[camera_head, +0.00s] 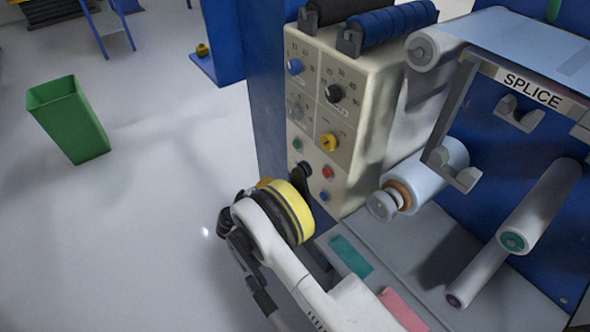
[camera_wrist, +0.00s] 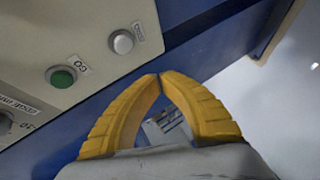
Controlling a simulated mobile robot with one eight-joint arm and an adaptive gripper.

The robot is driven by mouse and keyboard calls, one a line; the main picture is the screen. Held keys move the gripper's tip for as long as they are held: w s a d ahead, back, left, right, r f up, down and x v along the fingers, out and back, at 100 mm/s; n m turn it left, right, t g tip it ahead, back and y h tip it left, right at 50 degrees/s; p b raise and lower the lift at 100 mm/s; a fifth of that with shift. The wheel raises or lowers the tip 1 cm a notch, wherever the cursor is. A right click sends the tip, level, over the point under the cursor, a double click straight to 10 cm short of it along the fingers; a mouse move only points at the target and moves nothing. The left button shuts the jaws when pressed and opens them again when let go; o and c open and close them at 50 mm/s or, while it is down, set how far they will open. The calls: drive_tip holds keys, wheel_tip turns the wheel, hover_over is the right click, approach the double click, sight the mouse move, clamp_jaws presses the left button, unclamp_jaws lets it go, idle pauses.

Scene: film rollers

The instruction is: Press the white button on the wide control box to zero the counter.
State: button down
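The wide control box (camera_head: 350,125) is a beige panel with two columns of knobs and buttons. In the wrist view its panel (camera_wrist: 95,25) fills the upper left. The white button (camera_wrist: 122,41) is round with a metal rim, near the panel's edge. I cannot make it out in the head view, where my arm and dark parts cover the panel's lower left. My gripper (camera_wrist: 160,76) has its yellow fingertips together, with nothing between them. In the wrist view the tips appear below and right of the white button, over the blue frame, with no visible contact.
A green GO button (camera_wrist: 61,77) sits beside the white one; it also shows in the head view (camera_head: 297,144). Red (camera_head: 328,172) and blue (camera_head: 326,197) buttons are to its right. Film rollers (camera_head: 425,178) stand right of the box. Open floor with a green bin (camera_head: 70,120) lies left.

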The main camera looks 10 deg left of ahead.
drive_tip(key=w+d, duration=0.4)
drive_tip(key=w, duration=0.1)
drive_tip(key=shift+w+d, duration=0.25)
drive_tip(key=shift+d, duration=0.1)
drive_tip(key=shift+w+d, duration=0.1)
idle(1.2)
drive_tip(key=shift+w+d, duration=0.15)
drive_tip(key=shift+w, duration=0.1)
drive_tip(key=shift+w+d, duration=0.35)
idle(0.8)
idle(0.4)
drive_tip(key=shift+s+a, duration=0.6)
drive_tip(key=shift+s, duration=0.05)
drive_tip(key=shift+s+a, duration=1.65)
drive_tip(key=shift+s, duration=0.3)
